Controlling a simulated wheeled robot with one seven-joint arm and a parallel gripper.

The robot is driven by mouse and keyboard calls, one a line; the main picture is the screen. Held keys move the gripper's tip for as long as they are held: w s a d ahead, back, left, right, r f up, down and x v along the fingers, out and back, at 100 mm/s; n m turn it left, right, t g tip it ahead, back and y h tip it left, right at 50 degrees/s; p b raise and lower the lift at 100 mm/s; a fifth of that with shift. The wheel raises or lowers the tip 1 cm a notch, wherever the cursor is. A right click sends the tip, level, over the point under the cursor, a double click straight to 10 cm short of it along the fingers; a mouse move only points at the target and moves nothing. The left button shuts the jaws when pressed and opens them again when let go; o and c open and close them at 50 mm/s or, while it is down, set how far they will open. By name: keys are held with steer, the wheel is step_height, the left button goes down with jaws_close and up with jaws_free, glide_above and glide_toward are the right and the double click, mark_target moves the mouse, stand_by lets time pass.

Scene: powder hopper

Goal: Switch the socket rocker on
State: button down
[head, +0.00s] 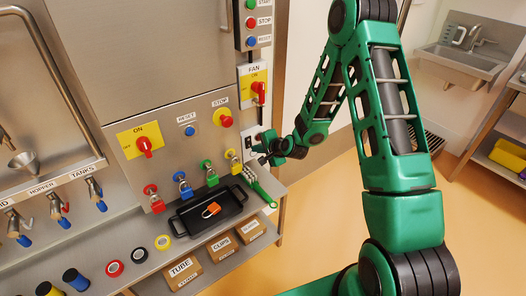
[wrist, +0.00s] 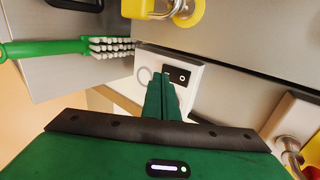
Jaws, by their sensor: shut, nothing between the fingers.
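The socket (head: 252,143) is a white plate on the side of the steel cabinet, below the FAN switch. It also shows in the wrist view (wrist: 200,88), with a black rocker (wrist: 178,75) and a round grey outlet ring beside it. My gripper (head: 262,150) is at the socket in the head view. In the wrist view its green fingers (wrist: 163,84) are shut and empty, with their tips in front of the plate close to the rocker. I cannot tell whether they touch it. The fingers hide the lower middle of the plate.
A green brush (head: 258,190) lies near the shelf's right end and also shows in the wrist view (wrist: 60,47). A yellow padlock (head: 235,165) hangs left of the socket. The red FAN handle (head: 259,90) is above it. A black tray (head: 205,212) stands on the shelf.

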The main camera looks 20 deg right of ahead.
steer(key=shift+w+a+f, duration=0.1)
steer(key=shift+w+a, duration=0.1)
steer(key=shift+w, duration=0.35)
steer(key=shift+w+a, duration=0.15)
steer(key=shift+w, duration=0.5)
steer(key=shift+r, duration=0.8)
steer(key=shift+s+d, duration=0.1)
steer(key=shift+s, duration=0.2)
steer(key=s+f+v, duration=0.1)
steer(key=v, duration=1.2)
steer(key=shift+d+f, duration=0.15)
steer(key=shift+f, duration=0.05)
